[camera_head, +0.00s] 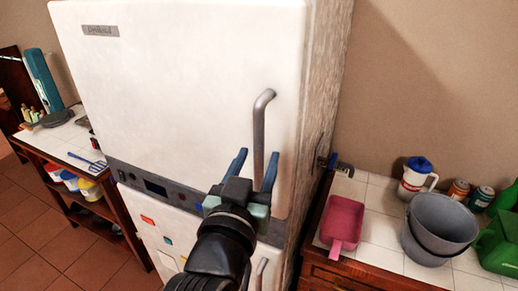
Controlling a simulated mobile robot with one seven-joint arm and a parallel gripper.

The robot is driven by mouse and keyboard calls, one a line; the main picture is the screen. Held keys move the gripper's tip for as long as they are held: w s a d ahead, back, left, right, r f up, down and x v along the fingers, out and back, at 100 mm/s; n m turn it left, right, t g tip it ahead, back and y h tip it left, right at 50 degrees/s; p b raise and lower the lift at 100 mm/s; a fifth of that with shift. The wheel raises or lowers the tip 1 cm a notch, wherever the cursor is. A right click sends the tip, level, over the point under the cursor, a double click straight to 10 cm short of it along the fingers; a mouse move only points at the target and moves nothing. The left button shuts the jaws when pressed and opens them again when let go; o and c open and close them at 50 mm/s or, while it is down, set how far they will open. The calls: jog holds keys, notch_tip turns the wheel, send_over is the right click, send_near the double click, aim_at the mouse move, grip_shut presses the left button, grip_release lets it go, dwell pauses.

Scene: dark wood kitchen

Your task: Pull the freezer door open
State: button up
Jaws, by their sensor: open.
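The freezer door (180,80) is the large white upper door of a tall white fridge, and it looks shut. A grey vertical bar handle (259,130) is on its right side, bent in at the top. My gripper (254,170) is open, with its two blue fingers pointing up toward the door, one on each side of the handle's lower part in the picture. I cannot tell whether the fingers touch the handle. The handle's lower end is hidden behind my gripper.
A lower door (160,225) with magnets and its own handle is below a dark control strip (155,188).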

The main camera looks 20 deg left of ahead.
jog(key=shift+w+a, duration=0.15)
jog(key=shift+w, duration=0.7)
grip_shut()
dwell(0.9)
